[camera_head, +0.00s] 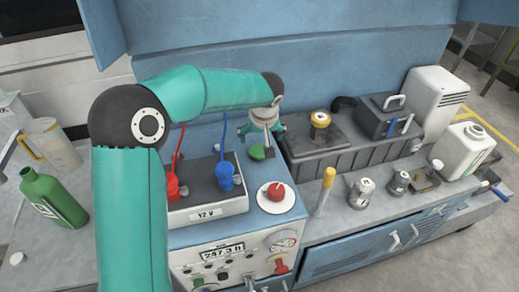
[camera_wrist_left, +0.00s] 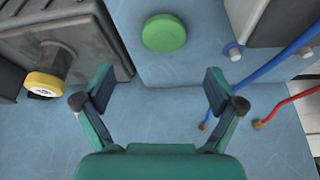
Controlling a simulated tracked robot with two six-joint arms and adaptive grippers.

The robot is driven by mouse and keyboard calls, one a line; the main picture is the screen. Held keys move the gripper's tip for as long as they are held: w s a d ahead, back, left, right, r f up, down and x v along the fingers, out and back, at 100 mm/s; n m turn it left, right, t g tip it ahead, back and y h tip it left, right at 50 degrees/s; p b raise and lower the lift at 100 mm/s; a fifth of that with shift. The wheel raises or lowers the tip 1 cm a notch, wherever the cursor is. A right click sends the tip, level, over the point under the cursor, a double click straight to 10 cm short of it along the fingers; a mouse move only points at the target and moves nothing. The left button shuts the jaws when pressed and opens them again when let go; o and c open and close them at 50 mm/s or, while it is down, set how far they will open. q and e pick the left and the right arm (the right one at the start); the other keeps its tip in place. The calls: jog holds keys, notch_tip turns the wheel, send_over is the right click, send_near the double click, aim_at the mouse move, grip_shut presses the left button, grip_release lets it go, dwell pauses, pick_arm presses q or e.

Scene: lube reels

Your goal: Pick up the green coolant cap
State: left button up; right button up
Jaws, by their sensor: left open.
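The green coolant cap (camera_head: 257,152) is a small round disc lying on the blue top surface, right of the battery box in the head view. It also shows in the left wrist view (camera_wrist_left: 163,33), near the top centre, beyond the fingertips. My left gripper (camera_head: 265,136) hangs just above and beside the cap in the head view. In the left wrist view its two fingers (camera_wrist_left: 160,88) are spread wide with nothing between them, and the cap is apart from them. My right gripper is not in view.
A battery box (camera_head: 207,188) with red and blue clamps and cables stands left of the cap. A red emergency button (camera_head: 276,192) is in front. A dark ribbed tank (camera_head: 345,150) with a yellow cap (camera_head: 320,119) is to the right. A green bottle (camera_head: 53,200) stands far left.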

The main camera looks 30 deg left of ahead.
aim_at(259, 149)
pick_arm(q)
jog(key=shift+a+f, duration=0.2)
jog(key=shift+f, duration=0.3)
jog(key=shift+a+f, duration=0.15)
jog(key=shift+f, duration=0.35)
jog(key=shift+w+f, duration=0.3)
jog(key=shift+f, duration=0.15)
jog(key=p+x, duration=0.2)
jog(key=x, duration=0.3)
jog(key=shift+s+a+f, duration=0.1)
jog(key=c, duration=1.3)
jog(key=shift+c, duration=0.6)
jog(key=shift+r, duration=0.2)
